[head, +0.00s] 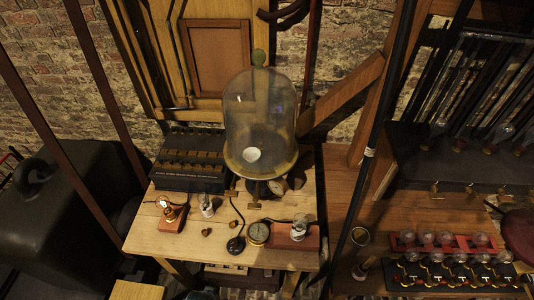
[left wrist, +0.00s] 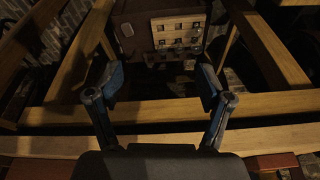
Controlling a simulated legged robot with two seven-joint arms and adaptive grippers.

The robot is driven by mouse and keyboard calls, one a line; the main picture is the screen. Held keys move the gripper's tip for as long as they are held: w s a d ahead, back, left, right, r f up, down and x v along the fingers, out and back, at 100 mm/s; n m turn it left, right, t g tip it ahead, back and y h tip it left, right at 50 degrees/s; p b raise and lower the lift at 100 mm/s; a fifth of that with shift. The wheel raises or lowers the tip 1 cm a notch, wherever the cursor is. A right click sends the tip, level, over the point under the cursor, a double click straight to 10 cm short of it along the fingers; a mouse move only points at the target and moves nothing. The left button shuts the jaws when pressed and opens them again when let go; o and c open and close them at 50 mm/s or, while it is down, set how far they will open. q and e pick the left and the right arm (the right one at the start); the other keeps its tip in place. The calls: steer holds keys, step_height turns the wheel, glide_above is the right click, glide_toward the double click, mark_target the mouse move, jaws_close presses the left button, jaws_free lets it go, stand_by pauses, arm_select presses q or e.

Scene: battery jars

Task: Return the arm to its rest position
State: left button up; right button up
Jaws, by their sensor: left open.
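My left gripper (left wrist: 160,90) shows in the left wrist view with its two blue-grey fingers spread wide and nothing between them. It faces wooden beams and a brown box (left wrist: 172,28) with a pale panel of small switches or knobs. The head view shows neither of my arms nor my grippers. There, a large glass bell jar (head: 260,115) stands at the back of a wooden table (head: 150,228). Small glass jars (head: 207,205) (head: 299,227) stand in front of it.
A black box (head: 190,160) stands at the table's back left. A lit bulb on a base (head: 171,214) and a round gauge (head: 258,233) are near the front. A dark rounded case (head: 70,225) is at left. Bulb racks (head: 440,242) stand at right. Wooden beams (left wrist: 160,114) cross near the left gripper.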

arm_select(q)
steer(key=s+f+g, duration=0.1)
steer(key=s+f, duration=0.2)
steer(key=f, duration=0.6)
steer(key=s+f, duration=0.3)
steer(key=f, duration=0.7)
steer(key=s+a+f, duration=0.1)
steer(key=s+f, duration=0.4)
steer(key=s, duration=0.2)
steer(key=s+a+f+g, duration=0.1)
steer(key=s+a+f, duration=0.1)
steer(key=s+f, duration=0.4)
steer(key=shift+s+a, duration=0.25)
steer(key=shift+s, duration=0.75)
steer(key=shift+m, duration=0.3)
